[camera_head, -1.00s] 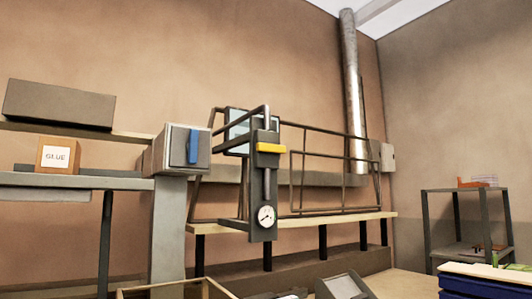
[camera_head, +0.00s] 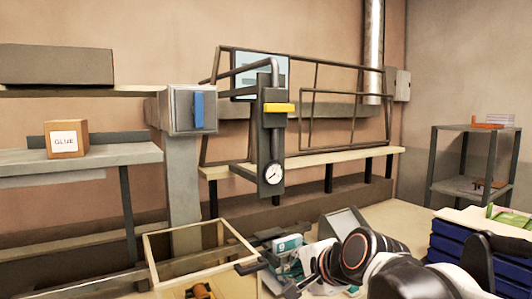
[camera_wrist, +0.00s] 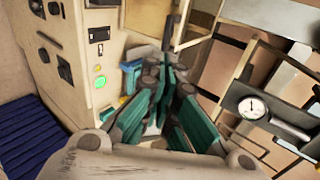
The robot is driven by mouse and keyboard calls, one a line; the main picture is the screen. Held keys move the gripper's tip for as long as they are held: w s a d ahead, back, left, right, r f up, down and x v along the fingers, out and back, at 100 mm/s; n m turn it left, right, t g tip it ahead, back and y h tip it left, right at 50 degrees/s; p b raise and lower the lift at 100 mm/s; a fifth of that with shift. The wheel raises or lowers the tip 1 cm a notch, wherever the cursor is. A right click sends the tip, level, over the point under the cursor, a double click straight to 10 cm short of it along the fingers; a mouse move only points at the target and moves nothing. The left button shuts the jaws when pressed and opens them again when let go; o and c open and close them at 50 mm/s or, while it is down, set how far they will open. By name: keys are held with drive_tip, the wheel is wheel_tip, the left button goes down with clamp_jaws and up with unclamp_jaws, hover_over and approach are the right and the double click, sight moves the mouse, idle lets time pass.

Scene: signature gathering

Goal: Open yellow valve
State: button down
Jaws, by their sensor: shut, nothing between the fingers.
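The yellow valve handle (camera_head: 278,108) lies horizontally across a dark upright panel with a grey pipe, in front of the back bench. A round white gauge (camera_head: 268,174) is below it on the same panel. In the wrist view the gauge (camera_wrist: 252,108) is at the right, and the yellow handle is not visible. My gripper (camera_wrist: 166,85) is shut and empty in the middle of the wrist view. In the head view my arm comes in from the lower right, low and apart from the handle.
A grey box with a blue handle (camera_head: 198,110) stands left of the valve. A wooden-framed crate (camera_head: 190,228) is below. Blue stacked containers (camera_head: 465,255) and a grey shelf (camera_head: 475,128) are at right. A GLUE box (camera_head: 67,139) sits on the left shelf.

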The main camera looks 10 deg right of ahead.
drive_tip(key=w+d+r+m+t+p, duration=0.1)
drive_tip(key=w+r+m+p, duration=0.4)
drive_tip(key=r, duration=0.5)
drive_tip(key=w+d+r+m+t+y+p, duration=0.1)
drive_tip(key=w+d+r+m+p, duration=0.1)
drive_tip(key=w+r+m+p, duration=0.4)
drive_tip(key=w+d+r+m+p, duration=0.2)
drive_tip(key=w+r+m+p, duration=0.3)
drive_tip(key=r+p, duration=0.5)
wheel_tip(320, 180, up, 4)
drive_tip(key=shift+w+r+m+t+y+p, duration=0.2)
drive_tip(key=shift+m+t+y+p, duration=0.15)
drive_tip(key=shift+m, duration=0.25)
drive_tip(key=shift+w+f, duration=0.1)
drive_tip(key=shift+f, duration=0.05)
